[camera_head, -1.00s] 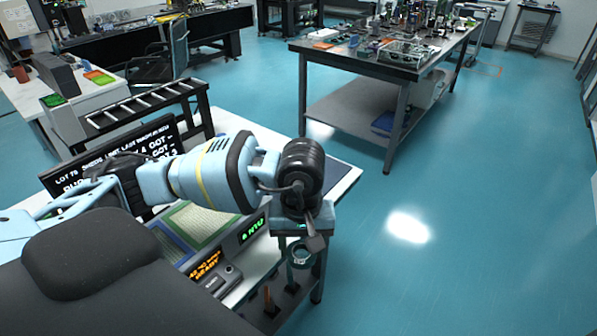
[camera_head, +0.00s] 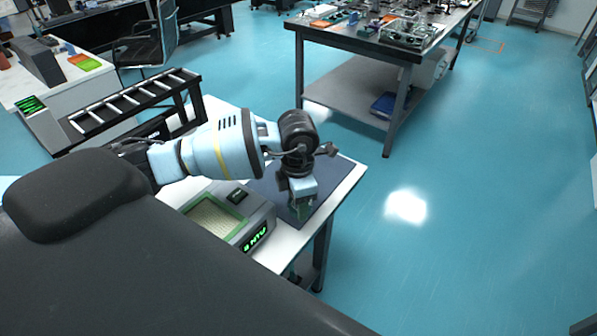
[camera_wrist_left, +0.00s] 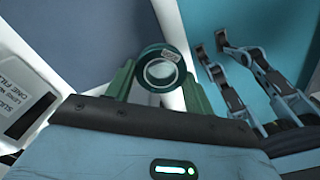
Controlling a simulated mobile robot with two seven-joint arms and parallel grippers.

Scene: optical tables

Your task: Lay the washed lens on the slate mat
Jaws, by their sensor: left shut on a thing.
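My left gripper (camera_head: 301,207) is shut on the lens, over the slate mat (camera_head: 335,178). In the left wrist view the lens (camera_wrist_left: 161,73) is a clear disc in a dark green ring with a small pale label, between the green fingertips of my left gripper (camera_wrist_left: 158,84). In the head view the lens is too small and too covered to make out well. The mat is a flat dark blue-grey sheet at the table's right end, and shows as a dark area in the left wrist view (camera_wrist_left: 80,38). I cannot tell the lens's height above it.
A grey unit with a green display (camera_head: 257,236) and a green-rimmed tray (camera_head: 213,216) stand left of the mat. The white table's edge (camera_head: 345,187) runs close on the right, with open floor beyond.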

